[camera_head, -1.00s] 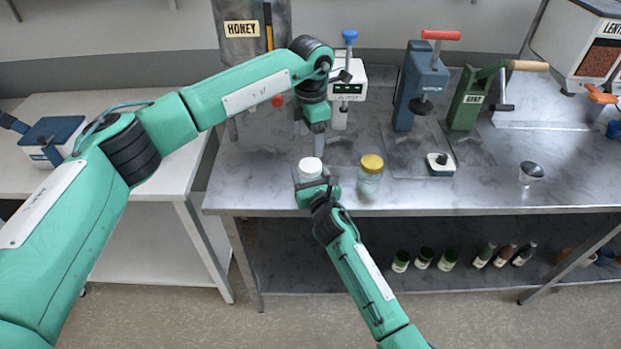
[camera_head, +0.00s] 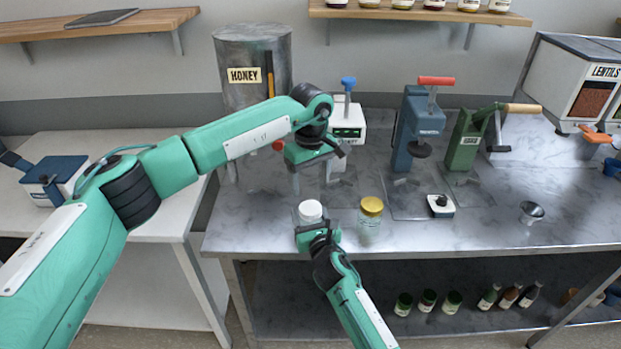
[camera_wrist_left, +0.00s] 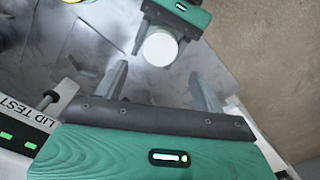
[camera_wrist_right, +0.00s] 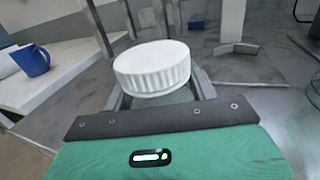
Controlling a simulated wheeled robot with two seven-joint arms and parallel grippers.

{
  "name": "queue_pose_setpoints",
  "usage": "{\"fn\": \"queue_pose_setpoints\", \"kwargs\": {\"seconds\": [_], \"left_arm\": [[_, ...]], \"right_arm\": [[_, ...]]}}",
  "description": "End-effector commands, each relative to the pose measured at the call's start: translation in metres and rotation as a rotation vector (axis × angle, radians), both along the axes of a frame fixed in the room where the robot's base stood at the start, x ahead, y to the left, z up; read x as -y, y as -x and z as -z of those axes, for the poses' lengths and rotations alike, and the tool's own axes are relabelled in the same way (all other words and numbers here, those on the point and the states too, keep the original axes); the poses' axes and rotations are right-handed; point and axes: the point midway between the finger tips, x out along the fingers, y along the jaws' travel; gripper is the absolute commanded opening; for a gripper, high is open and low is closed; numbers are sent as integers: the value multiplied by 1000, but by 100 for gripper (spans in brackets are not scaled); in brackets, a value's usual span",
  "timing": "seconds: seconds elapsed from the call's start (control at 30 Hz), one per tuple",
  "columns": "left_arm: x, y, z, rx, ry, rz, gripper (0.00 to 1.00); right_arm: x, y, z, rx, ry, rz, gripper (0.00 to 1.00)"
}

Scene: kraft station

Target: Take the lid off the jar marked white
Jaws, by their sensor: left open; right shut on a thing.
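The jar with the white lid (camera_head: 310,208) stands near the front edge of the steel bench. Its ribbed white lid (camera_wrist_right: 152,68) is on top in the right wrist view. My right gripper (camera_wrist_right: 158,98) is shut around the glass body just below the lid. My left gripper (camera_head: 312,182) is open and empty, above and behind the jar, fingers pointing down. In the left wrist view the white lid (camera_wrist_left: 160,48) shows beyond and between the open fingers (camera_wrist_left: 160,88), apart from them. The jar's marking cannot be read.
A glass jar with a gold lid (camera_head: 371,206) stands just right of the white-lidded jar. Behind are the lid tester (camera_head: 347,125), a blue press (camera_head: 420,125), a green crank device (camera_head: 466,140) and the honey tank (camera_head: 252,60). A small scale-like device (camera_head: 440,206) and a funnel (camera_head: 531,212) stand farther right.

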Motion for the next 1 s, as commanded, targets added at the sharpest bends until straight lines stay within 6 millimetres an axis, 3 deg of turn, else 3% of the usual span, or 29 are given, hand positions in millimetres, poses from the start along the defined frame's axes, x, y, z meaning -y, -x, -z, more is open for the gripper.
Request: {"fn": "queue_pose_setpoints", "kwargs": {"seconds": [0.5,0.8,1.0], "left_arm": [[0,0,0,-1,0,791,70],[0,0,2,-1,0,978,70],[0,1,25,-4,2,987,70]], "right_arm": [[0,0,1,-1,0,0,0],[0,0,1,-1,0,0,0],[0,0,1,-1,0,0,0]]}}
